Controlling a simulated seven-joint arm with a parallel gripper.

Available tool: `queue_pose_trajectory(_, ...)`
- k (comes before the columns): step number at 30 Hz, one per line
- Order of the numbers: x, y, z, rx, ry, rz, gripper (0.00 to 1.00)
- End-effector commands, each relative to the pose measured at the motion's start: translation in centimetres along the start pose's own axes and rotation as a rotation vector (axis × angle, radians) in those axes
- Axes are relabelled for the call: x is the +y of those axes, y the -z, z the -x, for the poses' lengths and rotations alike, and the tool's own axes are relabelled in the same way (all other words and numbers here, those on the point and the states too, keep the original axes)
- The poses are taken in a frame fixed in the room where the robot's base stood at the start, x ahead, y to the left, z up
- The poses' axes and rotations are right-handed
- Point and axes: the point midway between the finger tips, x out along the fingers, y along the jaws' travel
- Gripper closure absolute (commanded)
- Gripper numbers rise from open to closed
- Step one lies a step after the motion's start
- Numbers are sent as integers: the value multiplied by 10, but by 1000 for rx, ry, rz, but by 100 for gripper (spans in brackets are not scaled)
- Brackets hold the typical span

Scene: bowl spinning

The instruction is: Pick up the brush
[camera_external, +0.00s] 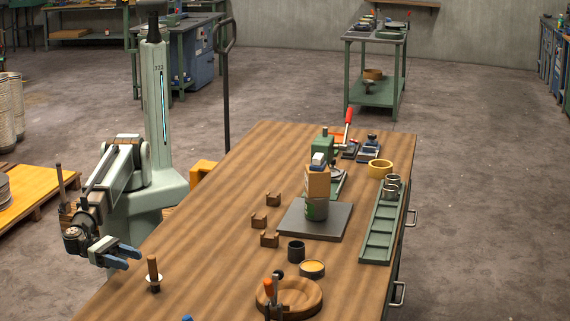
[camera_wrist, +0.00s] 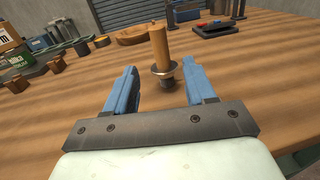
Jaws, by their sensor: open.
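The upright wooden-handled tool (camera_external: 153,268), which looks like the brush, stands on the table near its left edge. It has a pale disc or collar low on the handle. In the wrist view its handle (camera_wrist: 160,46) rises ahead of my gripper, with a metal collar and a dark lower end. My gripper (camera_external: 124,257) is open and empty, left of the brush at the table's left edge. In the wrist view my two blue fingers (camera_wrist: 161,72) point forward, with the brush beyond the gap between them, not touching. Bristles are not clearly visible.
A black cup (camera_external: 296,252), a yellow-topped tin (camera_external: 313,269) and wooden blocks (camera_external: 269,240) stand farther back. A green tray (camera_external: 377,241) lies along the right edge. The tabletop around the brush is clear.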

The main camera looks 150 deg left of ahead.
Motion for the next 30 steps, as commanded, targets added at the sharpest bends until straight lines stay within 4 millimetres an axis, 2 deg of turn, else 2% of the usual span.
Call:
queue_pose_trajectory(1, 0, 0, -10, 0, -3, 0, 45)
queue_pose_trajectory(6, 0, 0, -29, 0, -3, 1, 45)
queue_pose_trajectory(17, 0, 1, -46, 0, -2, 1, 45)
queue_pose_trajectory(25, -2, 4, -80, 0, -3, 2, 45)
queue_pose_trajectory(30, -1, 4, -90, 0, -1, 2, 45)
